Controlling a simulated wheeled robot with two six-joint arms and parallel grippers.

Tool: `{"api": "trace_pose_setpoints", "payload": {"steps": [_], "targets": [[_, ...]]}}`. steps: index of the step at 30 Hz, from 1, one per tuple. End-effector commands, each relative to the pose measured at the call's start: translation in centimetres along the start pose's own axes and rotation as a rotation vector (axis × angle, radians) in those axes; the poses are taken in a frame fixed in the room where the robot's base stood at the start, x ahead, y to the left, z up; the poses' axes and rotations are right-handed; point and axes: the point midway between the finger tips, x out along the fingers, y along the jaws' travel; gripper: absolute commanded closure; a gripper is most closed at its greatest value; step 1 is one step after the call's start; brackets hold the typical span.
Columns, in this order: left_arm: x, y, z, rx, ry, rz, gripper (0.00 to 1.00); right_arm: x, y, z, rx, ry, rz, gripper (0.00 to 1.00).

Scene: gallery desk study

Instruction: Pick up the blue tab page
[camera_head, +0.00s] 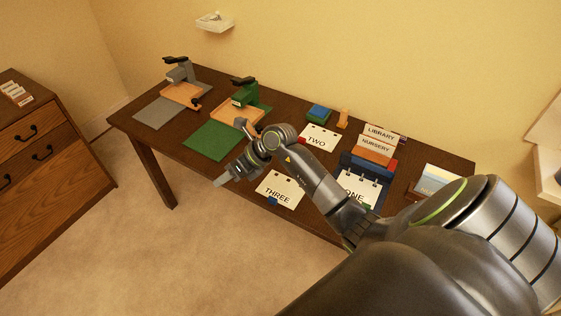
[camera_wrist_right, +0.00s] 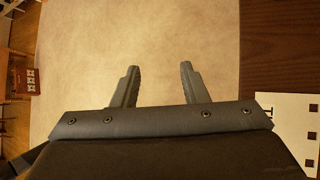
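The page marked THREE (camera_head: 278,192) lies flat near the front edge of the desk, with a small blue tab (camera_head: 272,201) at its lower edge. Part of a white page with dark square marks (camera_wrist_right: 290,125) shows at the right of the right wrist view. My right gripper (camera_head: 220,182) is left of the THREE page, out by the desk's front edge. In the right wrist view its two fingers (camera_wrist_right: 158,72) are apart, with only carpet between them. My left gripper is not in view.
The page TWO (camera_head: 318,140) lies farther back. The page ONE (camera_head: 354,189) is in a dark blue binder, partly behind my arm. Grey (camera_head: 180,76) and green (camera_head: 244,92) punches stand at the back left of the desk (camera_head: 150,146). A green mat (camera_head: 212,141) lies nearby.

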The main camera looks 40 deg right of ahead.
Motion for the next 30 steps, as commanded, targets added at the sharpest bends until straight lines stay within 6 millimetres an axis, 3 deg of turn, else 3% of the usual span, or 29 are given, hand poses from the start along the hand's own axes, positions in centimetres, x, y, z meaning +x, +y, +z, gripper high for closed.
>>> {"api": "trace_pose_setpoints", "payload": {"steps": [6, 12, 15, 20, 30], "targets": [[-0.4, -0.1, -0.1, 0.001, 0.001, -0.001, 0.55, -3.6, -5.6, -2.4, -0.062, 0.417, -0.259, 0.6], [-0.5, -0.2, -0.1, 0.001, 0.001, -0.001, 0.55, -7.1, -7.8, -3.4, -0.028, 0.633, -0.395, 0.6], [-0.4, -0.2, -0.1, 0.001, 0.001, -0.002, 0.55, -7.9, -8.2, -3.7, -0.016, 0.676, -0.421, 0.6], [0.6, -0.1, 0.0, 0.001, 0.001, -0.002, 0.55, -7.4, -8.6, -4.4, -0.012, 0.688, -0.427, 0.6], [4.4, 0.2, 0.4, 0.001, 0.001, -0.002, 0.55, -4.7, -10.1, -6.7, -0.013, 0.685, -0.426, 0.6]]}}
